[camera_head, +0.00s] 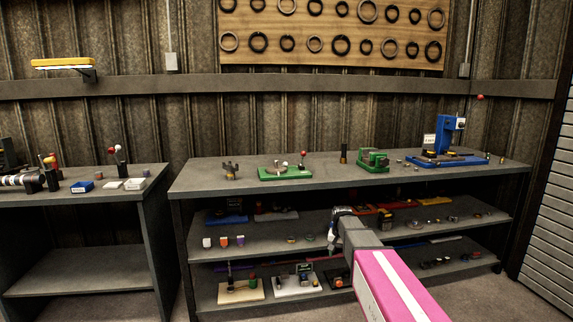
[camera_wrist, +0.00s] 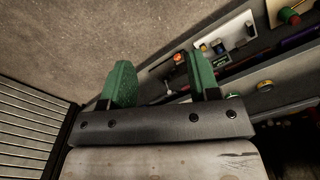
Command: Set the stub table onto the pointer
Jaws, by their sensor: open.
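I cannot tell for sure which of the small parts is the stub table or which is the pointer. A green base plate (camera_head: 286,174) with a round metal piece and a red-knobbed lever stands on the bench top, left of its middle. A small dark pronged part (camera_head: 231,171) stands to its left. My gripper (camera_wrist: 162,80) shows two green fingers, spread apart with nothing between them. In the head view my gripper (camera_head: 334,232) is in front of the middle shelf, small and partly hidden by my arm. It touches no part that I can make out.
The bench (camera_head: 400,183) also holds a green vise-like device (camera_head: 373,160) and a blue press (camera_head: 445,137). Its lower shelves carry many small parts. A second table (camera_head: 110,196) stands left, across a gap. A ring board (camera_head: 335,33) hangs on the wall.

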